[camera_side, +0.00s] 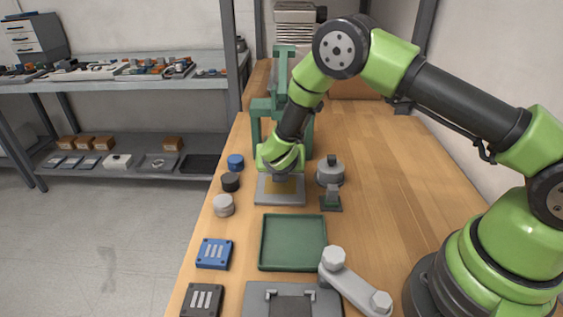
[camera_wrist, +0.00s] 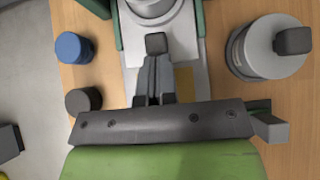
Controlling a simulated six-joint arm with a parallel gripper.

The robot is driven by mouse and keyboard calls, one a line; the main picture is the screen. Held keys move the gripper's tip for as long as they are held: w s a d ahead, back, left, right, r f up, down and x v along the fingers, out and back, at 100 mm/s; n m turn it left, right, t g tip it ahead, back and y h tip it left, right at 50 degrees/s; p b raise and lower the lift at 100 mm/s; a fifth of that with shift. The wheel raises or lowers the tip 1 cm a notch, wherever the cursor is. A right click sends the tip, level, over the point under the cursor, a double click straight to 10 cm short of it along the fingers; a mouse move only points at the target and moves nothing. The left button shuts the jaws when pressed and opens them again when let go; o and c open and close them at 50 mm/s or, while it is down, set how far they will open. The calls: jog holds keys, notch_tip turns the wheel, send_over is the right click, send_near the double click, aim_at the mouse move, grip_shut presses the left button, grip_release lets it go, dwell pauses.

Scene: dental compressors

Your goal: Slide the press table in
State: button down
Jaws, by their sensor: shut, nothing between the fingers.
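The press (camera_side: 283,105) is a green upright frame at the back of the bench, partly hidden by my arm. The press table (camera_side: 292,197) is a light grey plate with a brownish-yellow patch, sticking out in front of the frame. In the wrist view the press table (camera_wrist: 184,88) runs up beneath a pale round part of the press (camera_wrist: 150,10). My gripper (camera_side: 280,178) points down just over the table plate. In the wrist view my gripper (camera_wrist: 156,72) is shut and empty, over the plate's middle. Whether the fingertips touch the table is hidden.
Blue (camera_side: 236,162), black (camera_side: 230,182) and grey (camera_side: 223,205) round pieces stand left of the table. A grey cylindrical device (camera_side: 330,172) stands close on its right. A green tray (camera_side: 292,269) lies in front.

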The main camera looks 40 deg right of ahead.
jog(key=shift+w+d, duration=1.5)
